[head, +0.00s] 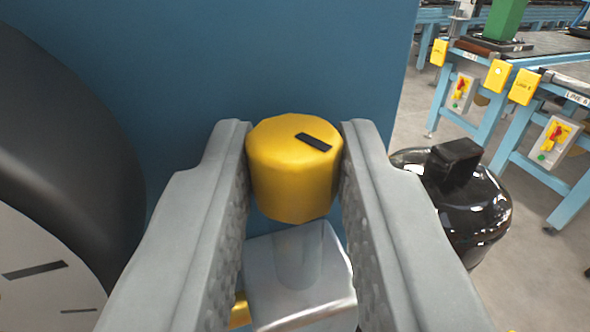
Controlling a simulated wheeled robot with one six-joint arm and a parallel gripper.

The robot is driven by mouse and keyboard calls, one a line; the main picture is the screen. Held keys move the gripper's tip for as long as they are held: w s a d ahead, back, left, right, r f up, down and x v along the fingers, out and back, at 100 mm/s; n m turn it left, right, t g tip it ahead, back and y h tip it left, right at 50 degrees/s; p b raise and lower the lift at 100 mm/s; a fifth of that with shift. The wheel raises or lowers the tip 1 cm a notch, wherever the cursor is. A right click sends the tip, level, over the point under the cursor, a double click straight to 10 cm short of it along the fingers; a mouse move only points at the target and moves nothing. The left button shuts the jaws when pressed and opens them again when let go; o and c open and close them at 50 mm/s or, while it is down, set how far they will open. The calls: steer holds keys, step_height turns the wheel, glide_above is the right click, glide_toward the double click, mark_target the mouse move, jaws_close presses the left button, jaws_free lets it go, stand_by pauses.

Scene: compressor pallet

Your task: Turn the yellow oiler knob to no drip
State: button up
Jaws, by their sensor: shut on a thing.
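The yellow oiler knob (292,180) stands upright in the middle of the head view. A black mark (314,142) on its top lies toward the right side of the top face. My gripper (295,165) has one finger on each side of the knob and is shut on it. Below the knob is a silver metal block (300,285) with a clear or grey stem between it and the knob. A bit of brass shows at the block's lower left, partly hidden by the left finger.
A large round dial with a black rim (75,120) stands close at the left. A blue panel (300,50) is behind the knob. A glossy black vessel (470,210) is at the right. Blue benches with yellow boxes (497,76) stand farther back on a grey floor.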

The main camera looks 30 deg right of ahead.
steer(key=o, duration=0.7)
steer(key=shift+c, duration=0.2)
steer(key=shift+d+n+t+y, duration=0.1)
steer(key=shift+n+t+y, duration=0.2)
steer(key=shift+y, duration=0.3)
